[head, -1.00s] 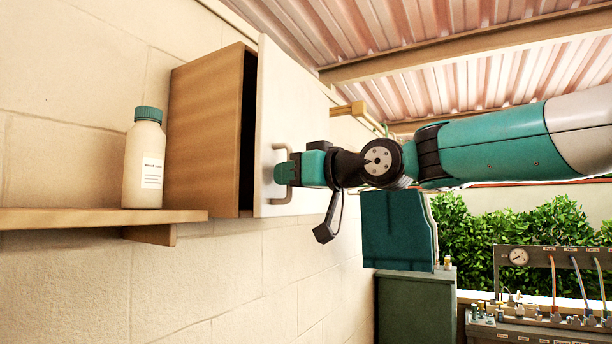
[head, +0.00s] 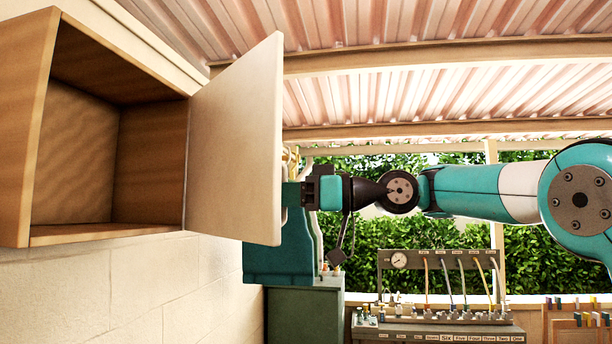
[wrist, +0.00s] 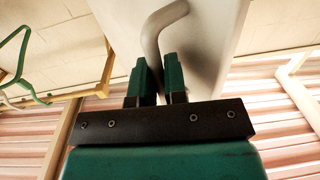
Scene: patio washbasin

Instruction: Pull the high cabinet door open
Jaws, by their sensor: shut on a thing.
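The high wooden cabinet (head: 38,130) hangs on the wall at the left of the head view, its empty inside showing. Its pale door (head: 235,140) stands wide open, swung out on the right side of the cabinet. My gripper (wrist: 160,88) is shut on the door handle (wrist: 160,25), a grey bent bar, in the wrist view. The two green fingers stand on either side of the bar. In the head view the fingertips and most of the handle are hidden behind the door.
A green cabinet (head: 305,315) stands below and behind the door. A bench with a gauge panel (head: 430,260) is at the lower right. A corrugated roof (head: 400,90) with beams is overhead. A green hose-like frame (wrist: 15,60) shows at the left of the wrist view.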

